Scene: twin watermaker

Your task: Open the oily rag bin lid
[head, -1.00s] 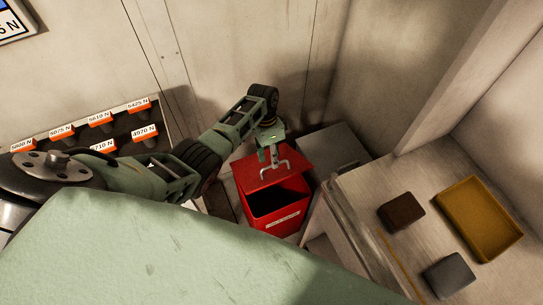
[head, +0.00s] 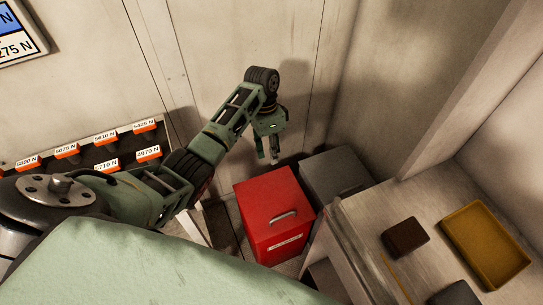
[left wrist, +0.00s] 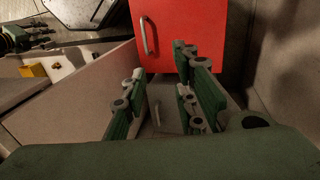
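The red oily rag bin (head: 278,245) stands on the floor, and its lid (head: 262,200) lies shut, with a grey bar handle (head: 284,217) near the front edge. The lid also shows at the top of the left wrist view (left wrist: 185,30), with its handle (left wrist: 147,35). My left gripper (head: 269,158) is beyond the bin's far edge, close to the wall, apart from the lid and handle. Its fingers (left wrist: 160,110) are spread with nothing between them. A dark green gripper-like shape, probably my right gripper (left wrist: 38,40), is small at the left wrist view's far left; its fingers are unclear.
A grey box (head: 335,175) stands right of the bin. A bench at the right (head: 385,225) holds a brown block (head: 404,237), a yellow tray (head: 507,262) and a grey block (head: 456,295). A rack with orange labelled items (head: 105,138) is on the left wall.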

